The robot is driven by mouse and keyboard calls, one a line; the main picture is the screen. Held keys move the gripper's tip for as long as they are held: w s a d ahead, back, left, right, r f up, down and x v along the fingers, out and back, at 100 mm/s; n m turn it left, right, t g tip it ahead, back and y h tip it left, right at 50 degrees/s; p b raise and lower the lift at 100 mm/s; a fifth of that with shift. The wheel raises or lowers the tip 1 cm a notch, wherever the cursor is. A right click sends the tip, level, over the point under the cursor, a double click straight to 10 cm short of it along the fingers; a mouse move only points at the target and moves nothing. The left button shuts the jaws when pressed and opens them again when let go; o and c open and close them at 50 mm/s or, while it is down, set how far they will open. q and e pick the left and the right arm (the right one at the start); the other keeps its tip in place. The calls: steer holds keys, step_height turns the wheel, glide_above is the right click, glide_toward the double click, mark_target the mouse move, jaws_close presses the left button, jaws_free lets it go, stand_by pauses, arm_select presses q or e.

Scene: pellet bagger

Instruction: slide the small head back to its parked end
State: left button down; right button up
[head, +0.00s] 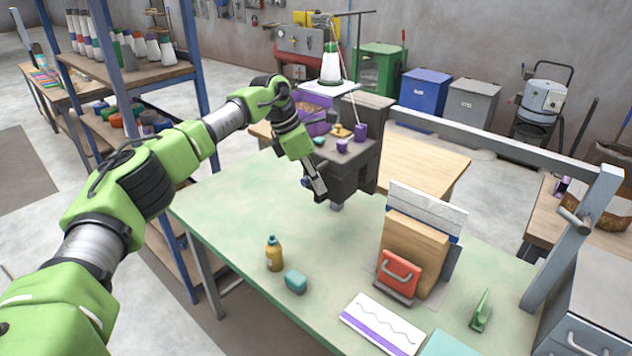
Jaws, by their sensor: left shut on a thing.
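A dark machine head (362,176) stands at the far edge of the green table (225,195), with purple knobs (360,132) on top. I take it to be the small head. A thread cone (331,64) stands above it on a white plate. My left gripper (318,188) reaches down at the head's near left side. It is shut on a small part there, which the fingers mostly hide; a bit of purple or dark blue shows beside them. My right gripper is out of view.
A grey beam (490,135) runs from behind the head to a right post (573,240). An orange-red block with a handle (399,273) stands before a brown bag (413,250). The table's left part is clear.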

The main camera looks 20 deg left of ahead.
arm_select(q)
steer(key=shift+r, duration=0.1)
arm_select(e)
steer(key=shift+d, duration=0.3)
arm_select(q)
steer(key=c, duration=2.4)
jaws_free()
steer(key=shift+d, duration=0.1)
steer(key=shift+o, duration=0.2)
steer(key=v, duration=1.2)
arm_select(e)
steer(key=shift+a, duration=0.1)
